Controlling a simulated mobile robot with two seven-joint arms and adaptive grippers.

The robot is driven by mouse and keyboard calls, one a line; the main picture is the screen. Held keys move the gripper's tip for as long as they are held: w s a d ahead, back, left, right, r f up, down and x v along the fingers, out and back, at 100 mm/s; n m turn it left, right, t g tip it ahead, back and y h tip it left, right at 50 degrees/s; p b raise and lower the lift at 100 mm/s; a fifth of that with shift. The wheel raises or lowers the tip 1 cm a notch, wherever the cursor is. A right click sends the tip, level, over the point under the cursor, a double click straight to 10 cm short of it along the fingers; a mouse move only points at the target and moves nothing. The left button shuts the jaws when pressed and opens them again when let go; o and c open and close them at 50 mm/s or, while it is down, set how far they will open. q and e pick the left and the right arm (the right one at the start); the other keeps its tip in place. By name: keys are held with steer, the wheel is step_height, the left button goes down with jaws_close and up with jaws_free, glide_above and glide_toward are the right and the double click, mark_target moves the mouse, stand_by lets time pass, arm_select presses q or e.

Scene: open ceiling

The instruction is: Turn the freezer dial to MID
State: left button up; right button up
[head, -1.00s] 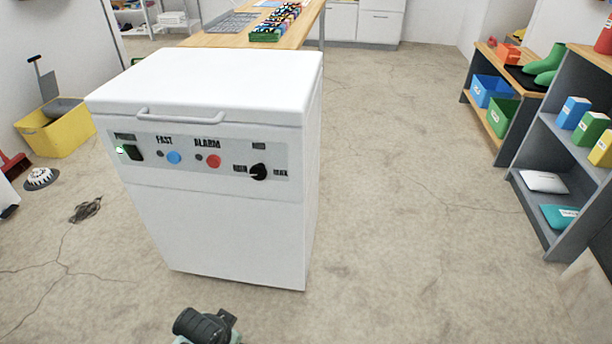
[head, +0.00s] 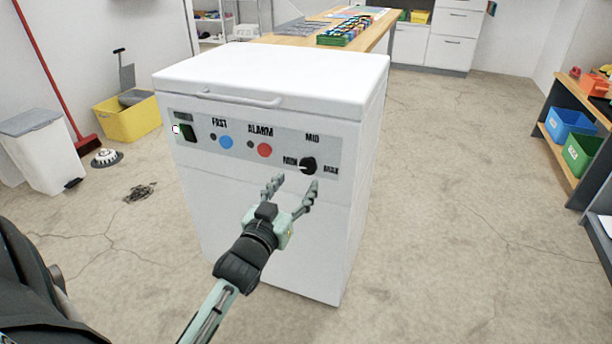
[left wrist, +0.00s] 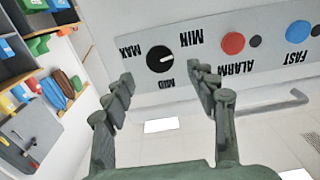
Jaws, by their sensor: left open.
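The white freezer (head: 270,230) stands upright with its lid shut. Its black dial (head: 308,166) is at the right end of the grey front panel, with MIN on its left, MID above and MAX on its right. The dial's white mark points to MIN. My left gripper (head: 292,187) is open and empty in front of the panel, just below and left of the dial. In the left wrist view the panel is upside down, and the dial (left wrist: 160,59) shows between the open fingers, apart from them. My right gripper is not in view.
A yellow bin (head: 128,121) and a white trash can (head: 45,155) stand at left. A wooden table (head: 372,37) is behind the freezer. Floor at right is clear.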

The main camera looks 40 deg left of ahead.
mark_target(307, 169)
arm_select(q)
steer(key=x, duration=0.5)
steer(key=shift+w, duration=0.25)
steer(key=shift+w+a, duration=0.2)
steer(key=shift+w, duration=0.5)
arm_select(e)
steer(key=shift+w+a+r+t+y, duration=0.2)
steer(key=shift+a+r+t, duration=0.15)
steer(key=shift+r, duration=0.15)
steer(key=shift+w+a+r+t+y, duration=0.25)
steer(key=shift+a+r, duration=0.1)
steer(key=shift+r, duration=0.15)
